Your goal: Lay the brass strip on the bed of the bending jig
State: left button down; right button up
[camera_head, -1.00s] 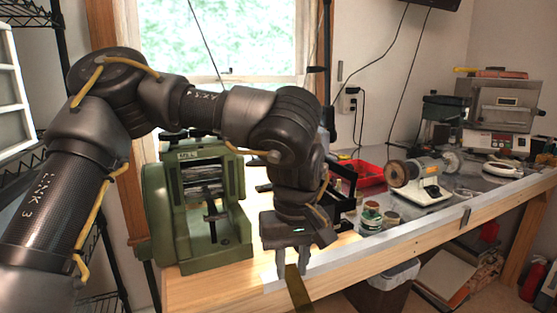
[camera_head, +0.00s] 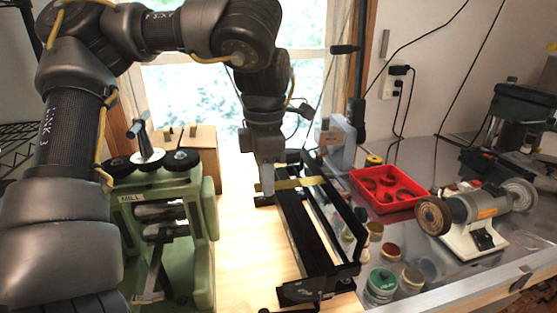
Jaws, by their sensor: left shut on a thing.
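The brass strip (camera_head: 304,183) is a thin, flat, yellowish band. It reaches to the right from my left gripper (camera_head: 267,187), which is shut on its left end. The bending jig (camera_head: 305,240) is a long black frame with rails on the wooden bench. The strip lies crosswise over the far part of the jig, and my gripper is at the jig's far left side. I cannot tell whether the strip touches the bed or hangs just above it. The gripper fingers hide the strip's left end. My right gripper is not in view.
A green rolling mill (camera_head: 203,240) stands left of the jig. A red tray (camera_head: 388,190), several small jars (camera_head: 381,285) and a bench grinder (camera_head: 470,213) are to the right. Bare bench wood (camera_head: 247,270) shows between the mill and the jig.

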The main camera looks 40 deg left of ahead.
pick_arm(q)
jog(key=shift+a, duration=0.4)
jog(key=shift+w+a+f+b, duration=0.2)
jog(key=shift+w+a+f, duration=0.05)
jog(key=shift+w+a, duration=0.35)
jog(key=shift+w+a+f+b, duration=0.2)
jog(key=shift+w+a, duration=0.25)
jog(key=shift+a, duration=0.25)
